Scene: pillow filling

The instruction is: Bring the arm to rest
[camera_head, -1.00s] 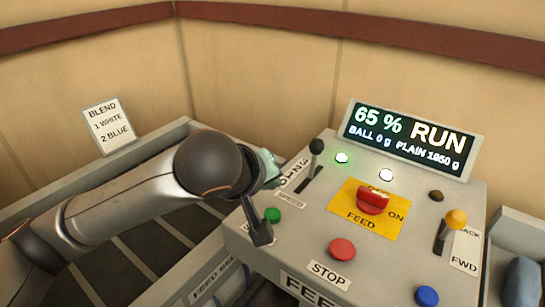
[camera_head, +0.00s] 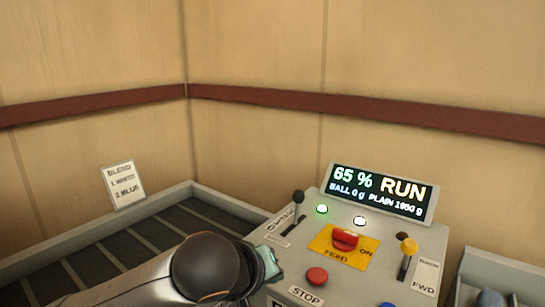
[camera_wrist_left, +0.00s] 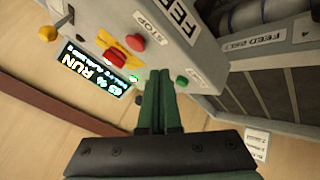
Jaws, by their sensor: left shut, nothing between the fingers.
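My left arm comes in at the bottom of the head view, with its left gripper (camera_head: 268,264) just left of the control panel (camera_head: 278,257), partly hidden by the wrist. In the left wrist view the two dark green fingers (camera_wrist_left: 159,78) are shut together with nothing between them. They point toward the panel's side near the green button (camera_wrist_left: 182,81); I cannot tell whether they touch it. The display (camera_head: 383,193) reads 65 %, RUN, BALL 0 g and PLAIN 1950 g. My right gripper is not in view.
The panel carries a red knob (camera_head: 345,238) on a yellow plate, a red STOP button (camera_head: 317,276), a black-topped lever (camera_head: 298,198) and a yellow-topped lever (camera_head: 409,246). Walls close the back.

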